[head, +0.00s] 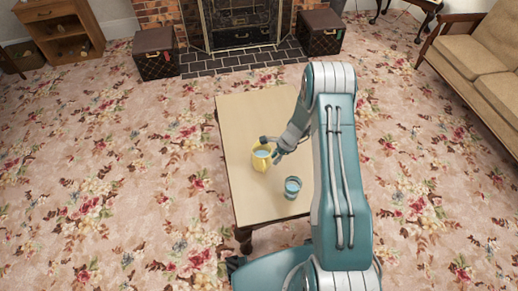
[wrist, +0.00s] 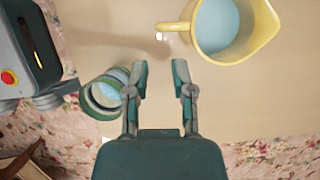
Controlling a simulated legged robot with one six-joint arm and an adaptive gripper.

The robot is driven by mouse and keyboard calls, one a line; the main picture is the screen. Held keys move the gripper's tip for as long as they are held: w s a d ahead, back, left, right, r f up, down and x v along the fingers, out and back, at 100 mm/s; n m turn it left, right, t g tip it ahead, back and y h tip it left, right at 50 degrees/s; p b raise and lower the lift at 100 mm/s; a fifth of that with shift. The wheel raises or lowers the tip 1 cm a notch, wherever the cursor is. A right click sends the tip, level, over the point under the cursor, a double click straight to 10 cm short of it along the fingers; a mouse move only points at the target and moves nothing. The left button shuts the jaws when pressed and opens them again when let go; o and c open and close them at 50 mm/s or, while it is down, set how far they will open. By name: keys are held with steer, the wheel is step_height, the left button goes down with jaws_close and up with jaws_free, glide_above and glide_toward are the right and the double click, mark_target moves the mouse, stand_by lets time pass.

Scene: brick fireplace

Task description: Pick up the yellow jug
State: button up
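The yellow jug (head: 261,161) stands upright on the low table, with pale blue inside. In the wrist view the jug (wrist: 247,50) is at the upper right, its handle pointing left and its spout right. My gripper (head: 272,146) is just beside the jug in the head view. In the wrist view my gripper (wrist: 160,70) is open, with nothing between its fingers. Its fingertips are apart from the jug, a little below and left of the handle.
The table (head: 240,115) is pale and mostly bare. A blue-green cup (head: 292,187) stands on it nearer me; this cup (wrist: 104,95) is left of my fingers in the wrist view. Trunks (head: 155,52) flank the fireplace, and a sofa (head: 478,55) is at right.

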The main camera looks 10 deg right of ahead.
mark_target(262, 160)
steer(key=x, duration=1.1)
steer(key=shift+f, duration=0.15)
steer(key=shift+c, duration=0.3)
jaws_close()
